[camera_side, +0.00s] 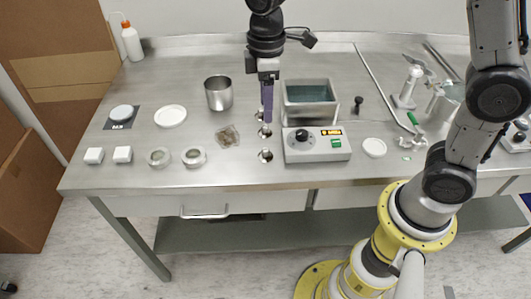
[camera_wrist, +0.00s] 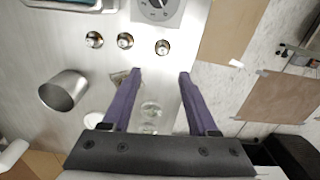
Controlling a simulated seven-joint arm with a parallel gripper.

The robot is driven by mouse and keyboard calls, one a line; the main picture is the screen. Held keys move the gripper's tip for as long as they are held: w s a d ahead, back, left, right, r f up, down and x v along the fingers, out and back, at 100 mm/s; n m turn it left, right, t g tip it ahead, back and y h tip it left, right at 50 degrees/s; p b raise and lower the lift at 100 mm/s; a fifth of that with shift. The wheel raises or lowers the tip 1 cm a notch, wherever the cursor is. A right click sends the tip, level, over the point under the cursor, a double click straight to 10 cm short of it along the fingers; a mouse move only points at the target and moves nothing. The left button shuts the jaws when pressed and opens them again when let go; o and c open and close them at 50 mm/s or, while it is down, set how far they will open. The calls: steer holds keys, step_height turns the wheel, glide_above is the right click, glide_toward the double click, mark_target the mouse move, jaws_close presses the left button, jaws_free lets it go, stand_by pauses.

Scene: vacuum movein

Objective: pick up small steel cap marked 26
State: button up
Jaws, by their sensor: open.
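Three small steel caps stand in a row on the steel table, left of the control box: a back one (camera_side: 260,116), a middle one (camera_side: 264,132) and a front one (camera_side: 265,155). In the wrist view they form a row, at left (camera_wrist: 94,39), middle (camera_wrist: 125,40) and right (camera_wrist: 162,47). No number is readable, so I cannot tell which is marked 26. My gripper (camera_side: 267,118) hangs above the row, its purple fingers overlapping the back cap in the side view. In the wrist view its fingers (camera_wrist: 160,72) are apart, with no cap between them.
The control box (camera_side: 317,144) and a grey bin (camera_side: 310,101) stand right of the caps. A steel cup (camera_side: 218,93) and a small brown packet (camera_side: 228,136) are at left. Glass dishes (camera_side: 194,156), white blocks (camera_side: 123,154) and a white lid (camera_side: 171,116) lie further left.

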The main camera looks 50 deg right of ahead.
glide_above(265, 149)
steer(key=f, duration=0.8)
steer(key=shift+d+f, duration=0.1)
steer(key=shift+d, duration=0.1)
steer(key=shift+a+f, duration=0.2)
steer(key=shift+f, duration=2.4)
jaws_close()
